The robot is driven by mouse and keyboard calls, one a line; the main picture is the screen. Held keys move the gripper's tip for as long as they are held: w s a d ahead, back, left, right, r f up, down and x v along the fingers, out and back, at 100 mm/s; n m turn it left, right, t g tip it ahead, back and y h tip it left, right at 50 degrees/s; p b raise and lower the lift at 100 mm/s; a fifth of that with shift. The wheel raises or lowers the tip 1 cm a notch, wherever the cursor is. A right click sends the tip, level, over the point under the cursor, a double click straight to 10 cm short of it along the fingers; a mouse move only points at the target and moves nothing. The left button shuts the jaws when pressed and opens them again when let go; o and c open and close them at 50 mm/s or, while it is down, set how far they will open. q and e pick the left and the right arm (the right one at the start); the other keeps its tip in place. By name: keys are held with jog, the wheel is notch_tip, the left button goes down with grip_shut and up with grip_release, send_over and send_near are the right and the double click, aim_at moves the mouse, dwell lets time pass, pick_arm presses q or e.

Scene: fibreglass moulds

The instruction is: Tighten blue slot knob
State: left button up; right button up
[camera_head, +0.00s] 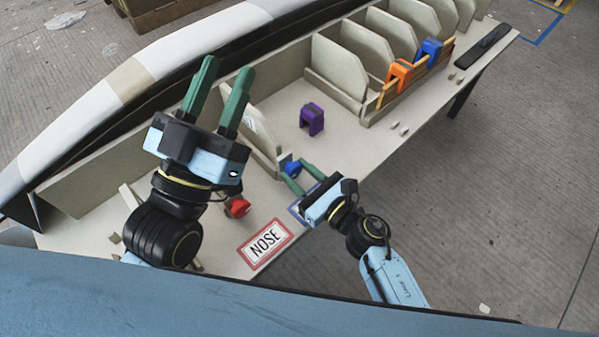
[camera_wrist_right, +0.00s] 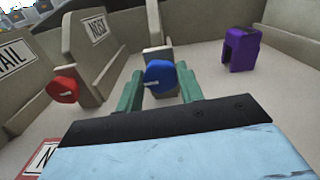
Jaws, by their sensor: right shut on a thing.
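The blue slot knob (camera_head: 292,168) sits low by a light upright piece on the bench. My right gripper (camera_head: 297,172) is at it, with green fingers on either side. In the right wrist view the blue knob (camera_wrist_right: 161,77) shows a pale mark on its face and lies between the fingertips of my right gripper (camera_wrist_right: 160,88), which is shut on it. My left gripper (camera_head: 222,90) is raised above the bench, its two green fingers spread apart with nothing between them.
A red knob (camera_head: 238,207) is on the left; it also shows in the wrist view (camera_wrist_right: 62,89). A purple clamp-like piece (camera_head: 312,119) stands behind. Orange (camera_head: 398,74) and blue (camera_head: 431,50) pieces sit in a wooden rack. A NOSE label (camera_head: 265,243) lies near the front edge.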

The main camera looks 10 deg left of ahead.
jog(key=m+p, duration=0.1)
jog(key=m, duration=0.3)
pick_arm(q)
jog(key=shift+w+f+g+y, duration=0.2)
jog(key=shift+w+f+g, duration=0.2)
jog(key=shift+f+g, duration=0.35)
jog(key=shift+w+f+g+y, duration=0.2)
jog(key=shift+w+f+g, duration=0.15)
jog(key=shift+f+g, duration=0.4)
pick_arm(e)
jog(key=shift+m, duration=1.4)
pick_arm(q)
jog(key=shift+f, duration=0.15)
pick_arm(e)
jog(key=o, duration=1)
jog(key=shift+d, duration=0.1)
